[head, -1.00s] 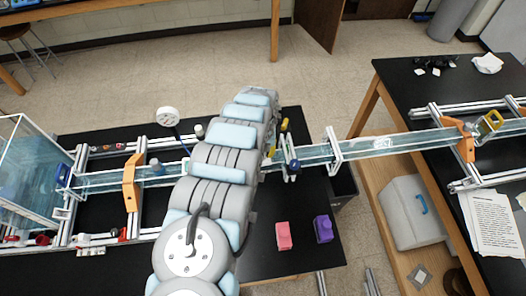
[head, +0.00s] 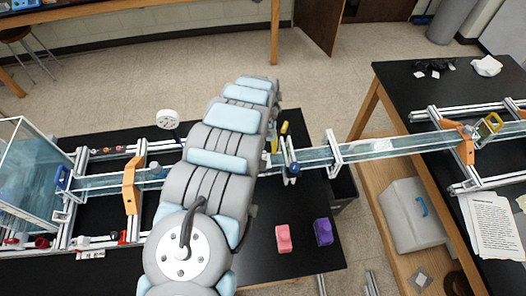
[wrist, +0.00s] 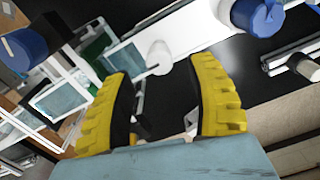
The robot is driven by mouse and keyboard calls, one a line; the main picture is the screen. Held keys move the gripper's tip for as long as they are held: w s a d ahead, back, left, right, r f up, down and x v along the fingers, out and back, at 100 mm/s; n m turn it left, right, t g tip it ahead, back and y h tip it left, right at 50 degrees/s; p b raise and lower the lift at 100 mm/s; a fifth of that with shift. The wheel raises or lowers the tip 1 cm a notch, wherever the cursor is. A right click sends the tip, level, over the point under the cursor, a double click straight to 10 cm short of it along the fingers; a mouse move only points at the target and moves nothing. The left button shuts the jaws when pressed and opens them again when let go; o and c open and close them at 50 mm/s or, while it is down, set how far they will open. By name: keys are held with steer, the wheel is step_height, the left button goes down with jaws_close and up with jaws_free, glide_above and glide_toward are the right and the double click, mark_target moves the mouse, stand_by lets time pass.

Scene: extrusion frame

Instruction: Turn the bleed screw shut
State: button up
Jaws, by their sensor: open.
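My gripper (wrist: 163,68) is open, its two yellow ribbed fingers spread apart with nothing held between them. In the wrist view a small white round knob (wrist: 160,57) shows beyond the gap between the fingertips, apart from both. A blue round knob (wrist: 257,15) is at the upper right, and another dark blue cap (wrist: 26,49) is at the upper left. I cannot tell for sure which of these is the bleed screw. In the head view my arm hides most of the gripper; only bits of yellow finger show beside the clear channel (head: 315,155).
The channel runs from the clear tank (head: 35,165) across to the right-hand bench (head: 410,85). A white dial gauge (head: 168,119) stands behind it. Pink (head: 283,238) and purple (head: 323,231) blocks lie on the front right of the black bench, with bare surface around them.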

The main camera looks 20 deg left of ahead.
step_height(320, 180, up, 8)
steer(key=shift+f, duration=0.2)
stand_by(0.3)
steer(key=shift+s+d, duration=0.1)
steer(key=shift+s, duration=0.05)
stand_by(0.5)
